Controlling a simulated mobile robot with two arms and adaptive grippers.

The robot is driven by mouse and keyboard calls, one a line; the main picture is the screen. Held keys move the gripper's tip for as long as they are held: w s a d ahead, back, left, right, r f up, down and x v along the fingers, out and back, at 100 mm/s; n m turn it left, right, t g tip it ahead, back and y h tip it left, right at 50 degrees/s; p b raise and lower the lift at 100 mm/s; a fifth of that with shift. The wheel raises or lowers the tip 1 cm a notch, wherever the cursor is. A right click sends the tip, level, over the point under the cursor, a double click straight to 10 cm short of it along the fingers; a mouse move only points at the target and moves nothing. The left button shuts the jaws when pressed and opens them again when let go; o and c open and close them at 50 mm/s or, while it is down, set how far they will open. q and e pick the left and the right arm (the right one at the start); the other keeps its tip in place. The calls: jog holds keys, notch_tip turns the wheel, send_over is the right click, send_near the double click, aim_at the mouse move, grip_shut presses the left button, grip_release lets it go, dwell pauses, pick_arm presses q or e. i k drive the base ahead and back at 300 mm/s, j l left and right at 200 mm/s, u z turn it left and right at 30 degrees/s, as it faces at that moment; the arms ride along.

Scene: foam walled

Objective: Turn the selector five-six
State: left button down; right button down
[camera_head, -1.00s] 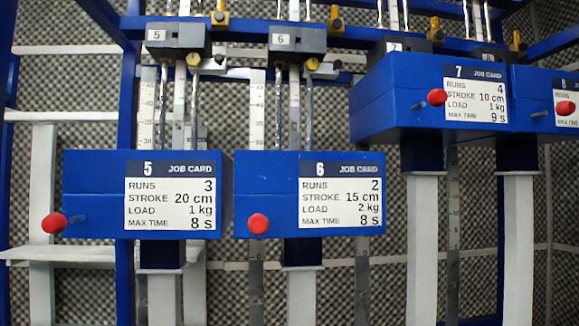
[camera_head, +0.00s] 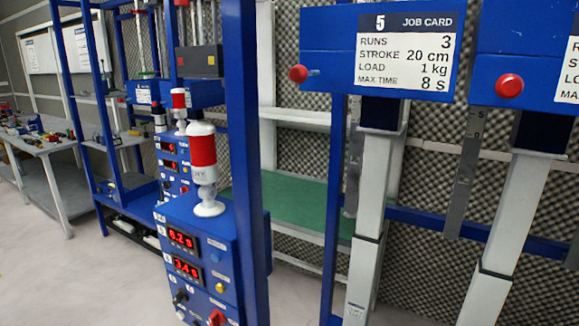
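A blue control box (camera_head: 215,220) stands at the lower middle-left. It has two lit red displays, the upper (camera_head: 183,240) reading about 6.2 s and the lower (camera_head: 187,269) about 3.4 s. A black knob (camera_head: 180,297) sits below them. A red knob (camera_head: 217,318) is cut by the bottom edge of the picture. I cannot tell from the labels which knob is the selector five-six, or its setting. The blue station 5 box (camera_head: 330,45) carries a job card: 3 runs, 20 cm, 1 kg, 8 s. Neither of my grippers is in view.
A blue post (camera_head: 243,120) stands close beside the control box. A red and white lamp (camera_head: 202,160) tops the box. A second blue station box (camera_head: 515,45) is at the right edge. A cluttered table (camera_head: 45,143) is far left. Open floor (camera_head: 80,275) lies at the lower left.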

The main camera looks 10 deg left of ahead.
aim_at(181, 294)
jog(key=u, duration=0.85)
jog(key=k+j+z, duration=0.1)
jog(key=k, duration=0.3)
jog(key=j, duration=0.1)
